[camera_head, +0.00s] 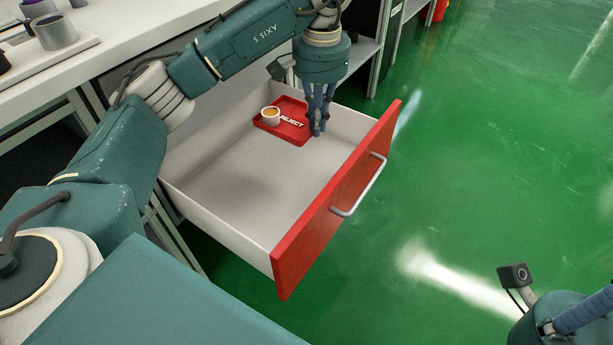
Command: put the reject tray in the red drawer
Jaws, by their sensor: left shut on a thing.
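The red reject tray (286,133), marked REJECT in white, is inside the open red-fronted drawer (227,193), towards its back right corner. It looks level and close to the drawer floor; I cannot tell whether it touches. A small white cup (271,117) with orange-brown contents stands upright on the tray. My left gripper (318,130) points down over the drawer, shut on the tray's right edge. My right gripper (590,312) shows only partly at the bottom right corner, and its fingertips are out of frame.
The drawer is pulled out, with a metal handle (360,186) on its front. The white bench (130,45) above it carries a grey pot (55,32) on a white tray. Shelving stands behind. The green floor (480,170) to the right is clear.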

